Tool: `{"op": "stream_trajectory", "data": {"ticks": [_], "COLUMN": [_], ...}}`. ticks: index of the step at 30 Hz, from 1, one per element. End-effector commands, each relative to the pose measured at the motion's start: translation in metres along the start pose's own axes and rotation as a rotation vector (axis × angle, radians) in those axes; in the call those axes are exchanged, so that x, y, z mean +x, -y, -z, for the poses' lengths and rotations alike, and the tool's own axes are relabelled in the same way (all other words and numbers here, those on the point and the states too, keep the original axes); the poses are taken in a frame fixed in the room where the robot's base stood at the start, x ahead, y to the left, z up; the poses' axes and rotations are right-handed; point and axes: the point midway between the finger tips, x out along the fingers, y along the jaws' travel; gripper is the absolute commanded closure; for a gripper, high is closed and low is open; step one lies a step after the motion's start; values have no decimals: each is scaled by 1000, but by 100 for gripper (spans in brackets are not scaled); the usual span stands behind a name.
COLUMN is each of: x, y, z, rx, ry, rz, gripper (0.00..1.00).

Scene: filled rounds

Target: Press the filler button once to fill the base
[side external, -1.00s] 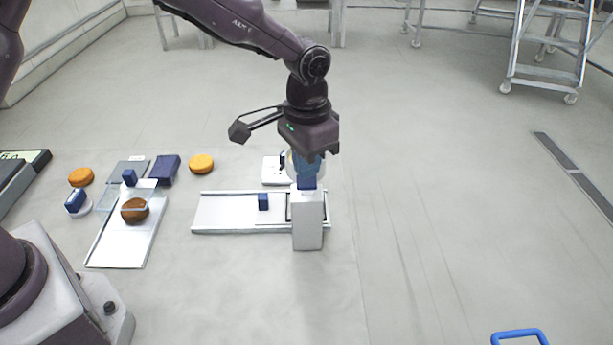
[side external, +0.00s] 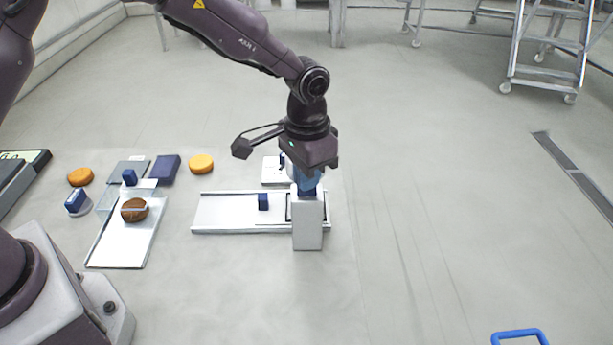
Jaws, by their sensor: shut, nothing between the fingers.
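A white upright block (side external: 307,228), which looks like the filler housing, stands at the right end of a long pale tray (side external: 225,215). A dark blue piece (side external: 306,191), probably its button, shows at the top of the block. My gripper (side external: 308,184) is shut and empty, pointing down right at the top of this block. Its blue fingers overlap the blue piece in view, so I cannot tell whether they touch it. A brown round (side external: 134,210), perhaps the base, lies on the left tray (side external: 118,252). Whether any filling is on it is unclear.
A clear guard (side external: 106,203) with a blue block (side external: 129,177) stands by the brown round. Orange rounds (side external: 80,177) (side external: 201,164) and a dark blue box (side external: 163,169) lie behind. A small blue block (side external: 263,201) is on the long tray.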

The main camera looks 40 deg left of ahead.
Motion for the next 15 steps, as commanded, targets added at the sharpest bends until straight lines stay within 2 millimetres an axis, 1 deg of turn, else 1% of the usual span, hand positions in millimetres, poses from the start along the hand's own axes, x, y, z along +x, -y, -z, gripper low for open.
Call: {"op": "stream_trajectory", "data": {"ticks": [5,15], "x": [-3,-23], "y": [0,0], "z": [0,0], "rx": [0,0], "ry": [0,-1], "rz": [0,0], "gripper": [100,100]}}
